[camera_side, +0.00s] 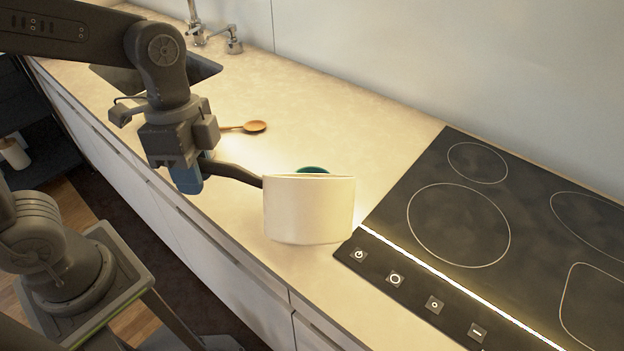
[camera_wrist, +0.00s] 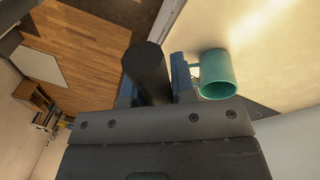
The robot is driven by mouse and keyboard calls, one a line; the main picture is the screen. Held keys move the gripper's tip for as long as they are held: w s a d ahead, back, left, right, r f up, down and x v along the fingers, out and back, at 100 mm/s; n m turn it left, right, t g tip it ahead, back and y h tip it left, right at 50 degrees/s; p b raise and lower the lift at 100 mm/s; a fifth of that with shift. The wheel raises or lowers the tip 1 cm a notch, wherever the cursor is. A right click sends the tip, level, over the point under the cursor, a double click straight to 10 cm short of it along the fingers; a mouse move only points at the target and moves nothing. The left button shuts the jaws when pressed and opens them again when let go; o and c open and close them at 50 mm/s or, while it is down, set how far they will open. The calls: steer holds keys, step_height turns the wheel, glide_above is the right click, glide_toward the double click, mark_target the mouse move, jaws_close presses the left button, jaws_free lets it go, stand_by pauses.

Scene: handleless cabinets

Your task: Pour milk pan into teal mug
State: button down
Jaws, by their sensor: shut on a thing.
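The cream milk pan (camera_side: 308,210) is held in the air above the counter edge in the side view. Its opening shows only as a thin sliver at the top, so it looks tilted away from the camera. My gripper (camera_side: 203,169) is shut on its dark handle (camera_side: 236,173). The handle also shows between the fingers in the wrist view (camera_wrist: 146,72). The teal mug (camera_side: 313,169) is mostly hidden behind the pan, with only its rim showing. In the wrist view the mug (camera_wrist: 220,72) is right of the fingers. The pan's contents are hidden.
A wooden spoon (camera_side: 254,126) lies on the cream counter (camera_side: 330,115) behind my gripper. A black cooktop (camera_side: 500,220) is to the right of the pan. A sink (camera_side: 200,68) with a tap is at the back left. The counter between spoon and cooktop is clear.

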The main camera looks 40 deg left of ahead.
steer(key=shift+w+a+f+g+h, duration=0.3)
steer(key=shift+w+f+g+h, duration=0.25)
steer(key=shift+g+h, duration=0.35)
